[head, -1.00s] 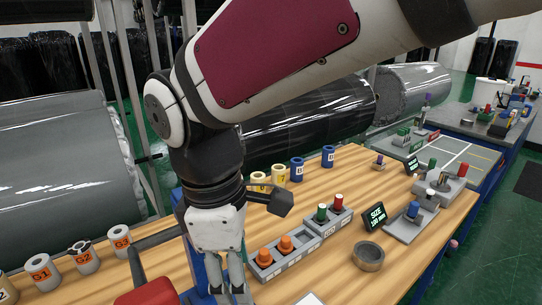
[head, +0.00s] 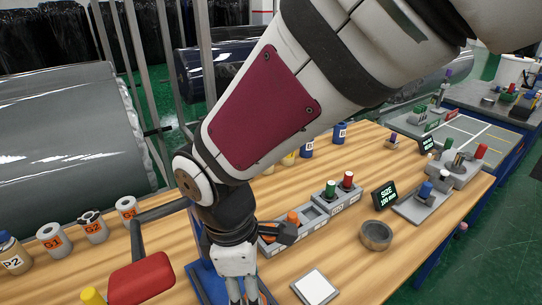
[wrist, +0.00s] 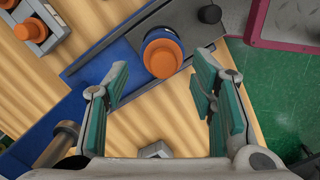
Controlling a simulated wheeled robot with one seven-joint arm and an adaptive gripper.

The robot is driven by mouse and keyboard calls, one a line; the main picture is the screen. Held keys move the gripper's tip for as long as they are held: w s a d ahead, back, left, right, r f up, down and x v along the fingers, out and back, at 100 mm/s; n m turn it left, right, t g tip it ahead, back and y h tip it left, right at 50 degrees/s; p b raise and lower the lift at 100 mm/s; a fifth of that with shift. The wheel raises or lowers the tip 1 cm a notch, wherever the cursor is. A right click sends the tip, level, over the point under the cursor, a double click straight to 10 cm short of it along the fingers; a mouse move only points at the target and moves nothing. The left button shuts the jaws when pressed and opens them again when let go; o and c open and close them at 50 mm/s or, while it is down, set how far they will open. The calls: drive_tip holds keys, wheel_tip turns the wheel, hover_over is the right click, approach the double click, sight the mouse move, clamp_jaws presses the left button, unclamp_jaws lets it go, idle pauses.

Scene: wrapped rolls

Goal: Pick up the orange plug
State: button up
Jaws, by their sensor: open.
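The fingers are apart and nothing is held. Another orange plug (wrist: 27,29) sits in a grey tray at the upper left. In the head view my gripper (head: 248,298) points down at the bottom edge, its tips partly cut off. An orange plug (head: 293,217) shows in the tray behind it; my arm hides part of that tray.
The grey tray (head: 325,207) also holds green and red plugs. A round metal ring (head: 376,235), a size display (head: 384,196) and a white square pad (head: 314,286) are on the wooden table. A red-topped object (head: 140,280) stands left of my gripper. Labelled rolls (head: 92,226) line the left.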

drive_tip(key=shift+s+d+f, duration=0.1)
drive_tip(key=shift+f, duration=0.8)
drive_tip(key=shift+s+d+f, duration=0.1)
drive_tip(key=shift+f, duration=0.8)
drive_tip(key=c, duration=1)
drive_tip(key=shift+r, duration=0.1)
